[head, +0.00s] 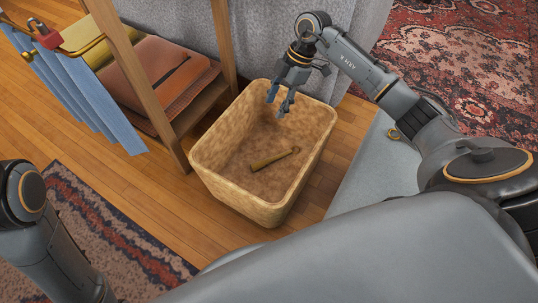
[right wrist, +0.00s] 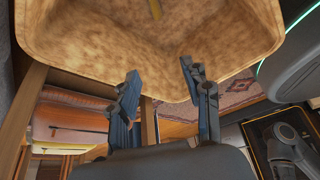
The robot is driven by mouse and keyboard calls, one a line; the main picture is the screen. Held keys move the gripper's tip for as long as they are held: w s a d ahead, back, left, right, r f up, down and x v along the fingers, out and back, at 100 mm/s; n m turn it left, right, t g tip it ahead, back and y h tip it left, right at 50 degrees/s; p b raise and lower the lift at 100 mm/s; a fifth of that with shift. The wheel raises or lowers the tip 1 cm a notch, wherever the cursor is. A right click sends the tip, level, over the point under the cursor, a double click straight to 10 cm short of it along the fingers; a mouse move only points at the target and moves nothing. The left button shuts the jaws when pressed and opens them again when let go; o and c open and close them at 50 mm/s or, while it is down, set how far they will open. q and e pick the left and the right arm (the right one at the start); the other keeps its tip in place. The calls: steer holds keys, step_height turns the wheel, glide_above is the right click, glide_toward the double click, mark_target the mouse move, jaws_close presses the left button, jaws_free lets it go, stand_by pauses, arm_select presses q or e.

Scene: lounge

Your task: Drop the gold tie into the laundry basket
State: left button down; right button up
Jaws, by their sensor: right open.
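The gold tie (head: 274,159) lies rolled or folded narrow on the floor of the laundry basket (head: 237,203). My right gripper (head: 279,103) is open and empty, above the back part of the basket and apart from the tie. Its two fingers (right wrist: 160,85) stand apart with nothing between them in the right wrist view. Part of my left arm shows at the lower left of the head view, but its gripper is out of view.
A wooden rack (head: 138,78) stands left of the basket, with brown folded items (head: 160,78) on its shelf and blue cloth (head: 78,88) hanging. A grey sofa (head: 190,22) is behind. Patterned rugs lie at the lower left (head: 95,225) and upper right (head: 465,65).

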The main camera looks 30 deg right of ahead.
steer(key=shift+v, duration=2.4)
steer(key=shift+f, duration=0.1)
